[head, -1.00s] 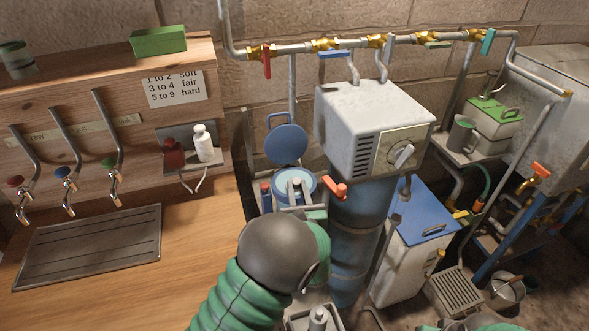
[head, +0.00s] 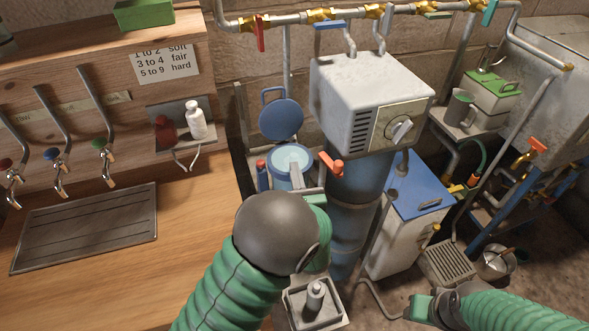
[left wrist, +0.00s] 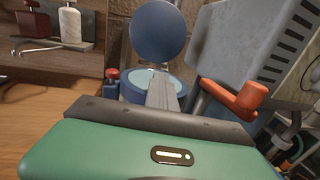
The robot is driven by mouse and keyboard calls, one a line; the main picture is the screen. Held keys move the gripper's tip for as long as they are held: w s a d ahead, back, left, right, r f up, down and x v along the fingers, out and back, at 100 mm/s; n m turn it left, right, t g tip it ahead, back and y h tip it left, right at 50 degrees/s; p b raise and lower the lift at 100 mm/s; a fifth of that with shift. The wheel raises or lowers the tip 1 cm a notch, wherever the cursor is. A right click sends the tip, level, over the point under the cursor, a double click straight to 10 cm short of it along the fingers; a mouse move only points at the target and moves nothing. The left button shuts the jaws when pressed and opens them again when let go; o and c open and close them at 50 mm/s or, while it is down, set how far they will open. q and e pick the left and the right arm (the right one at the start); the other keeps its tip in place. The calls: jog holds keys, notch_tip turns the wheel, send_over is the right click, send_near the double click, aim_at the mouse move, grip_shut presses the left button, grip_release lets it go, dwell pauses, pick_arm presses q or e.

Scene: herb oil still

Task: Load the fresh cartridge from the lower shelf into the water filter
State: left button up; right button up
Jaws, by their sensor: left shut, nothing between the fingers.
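The water filter seems to be the blue round housing (head: 272,170) behind the counter's edge, its blue lid (head: 281,118) swung up. A pale blue disc shows inside its rim; I cannot tell if it is water or a cartridge top. My left gripper (head: 296,172) is shut and empty at the near side of this opening. In the left wrist view its grey fingers (left wrist: 162,88) point at the housing (left wrist: 131,92), under the lid (left wrist: 158,30). My right gripper (head: 418,307) is low at right, its fingers unclear. I cannot identify the fresh cartridge or lower shelf.
An orange-red handle (head: 331,164) sticks out close right of the opening, and a red-capped blue bottle (head: 262,176) stands at its left. A grey tray (head: 336,319) with a grey cylinder (head: 315,294) is below.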

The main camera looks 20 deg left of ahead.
pick_arm(q)
jog(key=o, duration=0.5)
jog(key=shift+w, duration=0.1)
jog(key=shift+c, duration=0.2)
jog(key=shift+w+f, duration=0.1)
jog(key=shift+f, duration=0.05)
jog(key=shift+a, duration=0.15)
